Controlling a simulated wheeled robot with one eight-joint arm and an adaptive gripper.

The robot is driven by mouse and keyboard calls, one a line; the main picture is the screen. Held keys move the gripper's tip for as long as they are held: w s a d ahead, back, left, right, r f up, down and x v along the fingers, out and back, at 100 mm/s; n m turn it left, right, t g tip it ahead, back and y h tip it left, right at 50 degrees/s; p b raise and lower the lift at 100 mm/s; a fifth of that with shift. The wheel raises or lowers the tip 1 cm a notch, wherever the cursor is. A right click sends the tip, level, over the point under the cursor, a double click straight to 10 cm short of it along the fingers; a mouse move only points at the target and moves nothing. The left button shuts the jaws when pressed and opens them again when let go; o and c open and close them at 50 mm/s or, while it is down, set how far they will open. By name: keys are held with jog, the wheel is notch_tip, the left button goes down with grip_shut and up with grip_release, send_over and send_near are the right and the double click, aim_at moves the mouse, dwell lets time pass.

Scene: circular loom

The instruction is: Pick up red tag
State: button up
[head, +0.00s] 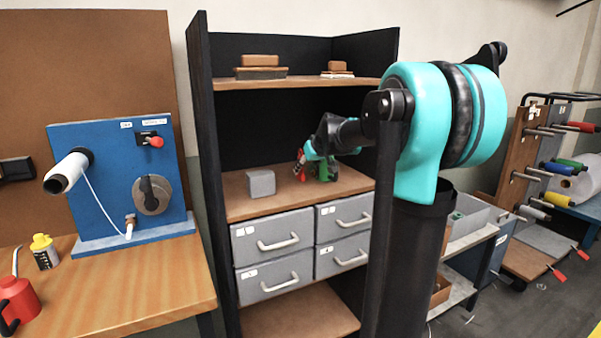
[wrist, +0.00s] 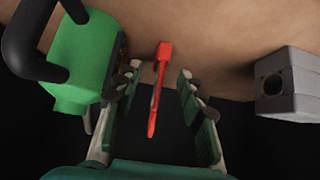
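A red tag (wrist: 157,88) shows in the wrist view between the two fingers of my gripper (wrist: 155,92). It is a slim red piece with a wider block at one end. Clear gaps show on both sides of it, so the fingers are apart and not closed on it. In the head view my gripper is at the middle shelf of the cabinet, where a small red part (head: 300,163) shows beside it. My arm and gripper hide some of that spot.
A green container with a black handle (wrist: 80,65) stands close to the left finger. A grey block with a round hole (wrist: 287,82) is to the right; it sits on the shelf (head: 240,206) in the head view. Drawers (head: 272,236) lie below, and an upper shelf (head: 300,82) is above.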

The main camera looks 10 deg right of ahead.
aim_at(301, 173)
jog(key=x, duration=0.4)
jog(key=shift+w+a+f, duration=0.1)
jog(key=shift+w+a, duration=0.1)
jog(key=shift+w, duration=0.25)
jog(key=shift+c, duration=0.4)
grip_shut()
